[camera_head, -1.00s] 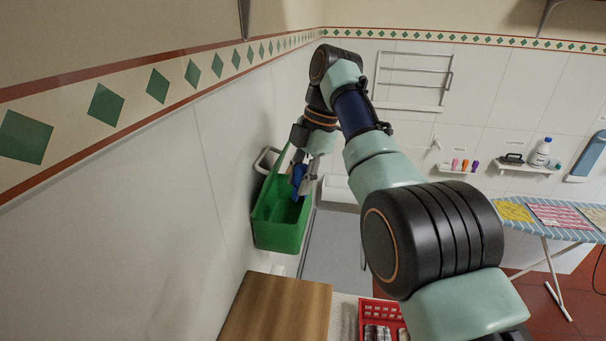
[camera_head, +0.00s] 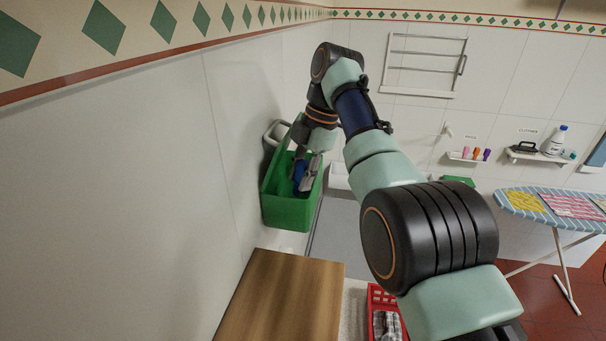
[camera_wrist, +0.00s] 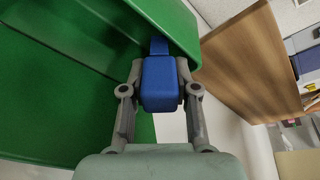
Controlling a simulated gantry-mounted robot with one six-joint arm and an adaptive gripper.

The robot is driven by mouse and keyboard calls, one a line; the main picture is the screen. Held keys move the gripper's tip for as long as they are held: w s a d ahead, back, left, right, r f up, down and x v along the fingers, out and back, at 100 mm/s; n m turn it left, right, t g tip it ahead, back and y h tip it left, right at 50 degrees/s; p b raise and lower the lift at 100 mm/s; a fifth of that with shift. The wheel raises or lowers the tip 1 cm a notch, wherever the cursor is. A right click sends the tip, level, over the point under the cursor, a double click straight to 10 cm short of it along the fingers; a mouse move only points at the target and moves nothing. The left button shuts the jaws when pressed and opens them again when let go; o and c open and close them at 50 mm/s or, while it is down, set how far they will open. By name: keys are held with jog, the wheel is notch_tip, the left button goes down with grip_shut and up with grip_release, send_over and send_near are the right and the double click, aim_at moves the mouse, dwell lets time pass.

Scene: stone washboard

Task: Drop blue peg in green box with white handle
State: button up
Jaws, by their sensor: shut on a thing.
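The blue peg (camera_head: 298,172) is held between the fingers of my gripper (camera_head: 307,176). In the wrist view my gripper (camera_wrist: 161,72) is shut on the blue peg (camera_wrist: 161,88), one finger on each side. The green box (camera_head: 288,212) hangs by the left wall, with a whitish handle loop (camera_head: 273,133) at its back left. The peg and fingertips appear over the box's open mouth, toward its right side. In the wrist view the green box (camera_wrist: 50,95) fills the left, its rim close to the peg. I cannot tell how deep the peg is.
A wooden top (camera_head: 282,300) lies in front of the box, with a red basket (camera_head: 375,300) to its right. A shelf with coloured items (camera_head: 468,156), another with a bottle (camera_head: 555,140), and an ironing board (camera_head: 530,205) are far to the right.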

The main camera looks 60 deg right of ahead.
dwell(0.3)
jog(key=o, duration=0.8)
jog(key=shift+o, duration=0.2)
jog(key=shift+r, duration=0.15)
